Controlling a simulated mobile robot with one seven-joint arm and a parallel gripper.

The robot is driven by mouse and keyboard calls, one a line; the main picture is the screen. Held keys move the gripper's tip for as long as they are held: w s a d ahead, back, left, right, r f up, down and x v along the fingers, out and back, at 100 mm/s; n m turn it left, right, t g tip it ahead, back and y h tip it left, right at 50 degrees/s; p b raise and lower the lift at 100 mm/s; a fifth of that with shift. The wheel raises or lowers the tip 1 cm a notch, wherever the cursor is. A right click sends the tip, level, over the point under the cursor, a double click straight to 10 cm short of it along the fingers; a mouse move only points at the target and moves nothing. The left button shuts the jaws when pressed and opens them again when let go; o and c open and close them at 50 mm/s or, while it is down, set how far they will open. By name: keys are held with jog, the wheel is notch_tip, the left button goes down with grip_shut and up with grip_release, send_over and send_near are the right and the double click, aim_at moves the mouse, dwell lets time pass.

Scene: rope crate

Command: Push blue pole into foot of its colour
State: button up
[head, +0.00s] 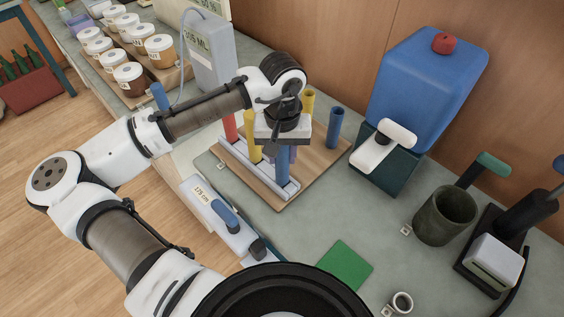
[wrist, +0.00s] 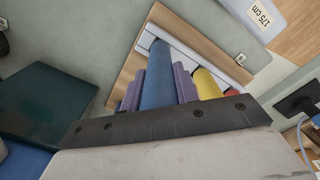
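A blue pole (head: 283,162) stands at the near end of a white rail (head: 288,188) on a wooden board. It also shows in the wrist view (wrist: 158,80), running from the rail to behind the dark edge of my gripper. My gripper (head: 281,142) is directly over this pole and hides its top. A second blue pole (head: 335,127) stands at the board's right side. A red pole (head: 230,125) and a yellow pole (head: 253,151) stand farther along the rail.
Another yellow pole (head: 308,103) stands behind my gripper. A blue tank (head: 430,75) stands right of the board. A green mat (head: 345,264) and a dark mug (head: 446,216) are at the near right. Bare counter lies between.

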jog(key=shift+c, duration=0.8)
jog(key=shift+r, duration=0.1)
jog(key=shift+r+p, duration=0.9)
jog(key=shift+p, duration=0.1)
jog(key=shift+r, duration=0.1)
jog(key=shift+r+p, duration=2.35)
